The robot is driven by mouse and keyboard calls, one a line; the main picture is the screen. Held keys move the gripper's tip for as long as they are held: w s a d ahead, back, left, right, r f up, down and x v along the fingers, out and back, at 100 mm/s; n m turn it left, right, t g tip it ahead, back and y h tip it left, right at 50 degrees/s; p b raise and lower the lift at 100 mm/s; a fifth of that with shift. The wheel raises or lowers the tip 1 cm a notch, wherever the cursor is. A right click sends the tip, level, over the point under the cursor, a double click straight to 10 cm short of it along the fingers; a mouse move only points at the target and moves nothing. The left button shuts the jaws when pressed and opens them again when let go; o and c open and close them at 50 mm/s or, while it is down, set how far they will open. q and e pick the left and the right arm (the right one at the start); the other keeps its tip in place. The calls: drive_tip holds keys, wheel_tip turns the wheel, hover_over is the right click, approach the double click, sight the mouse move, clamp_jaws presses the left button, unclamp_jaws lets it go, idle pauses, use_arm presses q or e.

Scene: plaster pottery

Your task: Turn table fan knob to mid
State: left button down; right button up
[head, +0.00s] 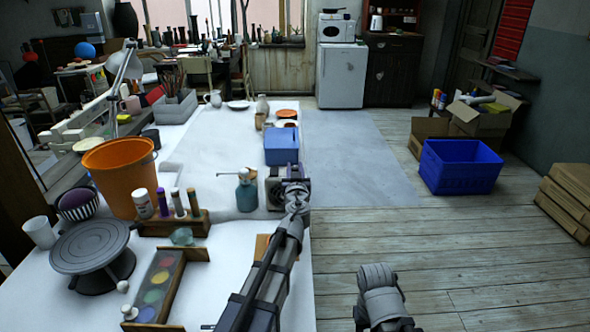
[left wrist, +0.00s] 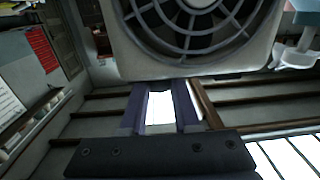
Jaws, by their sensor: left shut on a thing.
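The table fan (head: 274,194) stands on the white table, a small grey box shape largely covered by my left gripper in the head view. In the left wrist view the fan (left wrist: 200,30) fills the top, with its round dark grille and pale housing. My left gripper (head: 291,172) is at the fan. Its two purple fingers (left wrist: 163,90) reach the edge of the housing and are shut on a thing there. The knob is hidden at the fingertips, so its setting cannot be read. Part of my right arm shows at the bottom of the head view; its jaws are not seen.
An orange bucket (head: 120,178), a paint palette (head: 160,282) and a turntable (head: 90,248) fill the table's left. The floor to the right is clear up to a blue crate (head: 460,168).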

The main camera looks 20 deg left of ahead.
idle(0.5)
use_arm(q)
drive_tip(key=c, duration=0.6)
unclamp_jaws()
drive_tip(key=shift+c, duration=0.2)
drive_tip(key=v, duration=0.7)
drive_tip(key=shift+s, duration=0.35)
drive_tip(key=shift+d, duration=0.1)
